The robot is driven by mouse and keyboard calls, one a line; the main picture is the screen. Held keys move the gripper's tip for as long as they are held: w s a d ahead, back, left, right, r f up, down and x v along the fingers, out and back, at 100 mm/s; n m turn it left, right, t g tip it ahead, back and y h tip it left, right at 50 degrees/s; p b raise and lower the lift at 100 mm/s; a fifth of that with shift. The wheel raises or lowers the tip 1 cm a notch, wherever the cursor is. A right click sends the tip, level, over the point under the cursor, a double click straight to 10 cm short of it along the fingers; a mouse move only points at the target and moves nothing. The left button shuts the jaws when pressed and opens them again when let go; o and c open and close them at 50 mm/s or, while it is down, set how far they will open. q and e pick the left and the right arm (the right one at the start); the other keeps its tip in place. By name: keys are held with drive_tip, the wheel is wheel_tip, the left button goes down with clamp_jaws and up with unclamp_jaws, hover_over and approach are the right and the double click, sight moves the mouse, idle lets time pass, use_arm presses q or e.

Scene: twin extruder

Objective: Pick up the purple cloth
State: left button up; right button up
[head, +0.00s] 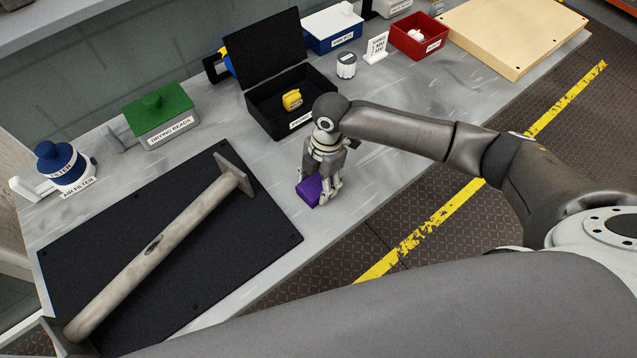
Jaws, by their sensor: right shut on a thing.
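The gripper covers part of the cloth, and I cannot tell whether the cloth is touching the bench. My left gripper is not in view.
An open black case (262,118) holding a yellow item (292,99) stands behind the gripper. A green-lidded box (160,115), blue filter (62,165), red bin (419,36) and wooden board (512,32) line the bench.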

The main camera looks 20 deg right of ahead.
drive_tip(key=shift+r+b, duration=0.35)
drive_tip(key=shift+r, duration=0.15)
drive_tip(key=s+d+r+b, duration=0.3)
drive_tip(key=s+r, duration=0.9)
drive_tip(key=s, duration=0.1)
drive_tip(key=shift+s+d, duration=0.2)
drive_tip(key=shift+s, duration=0.1)
drive_tip(key=o, duration=0.3)
drive_tip(key=shift+c, duration=1.1)
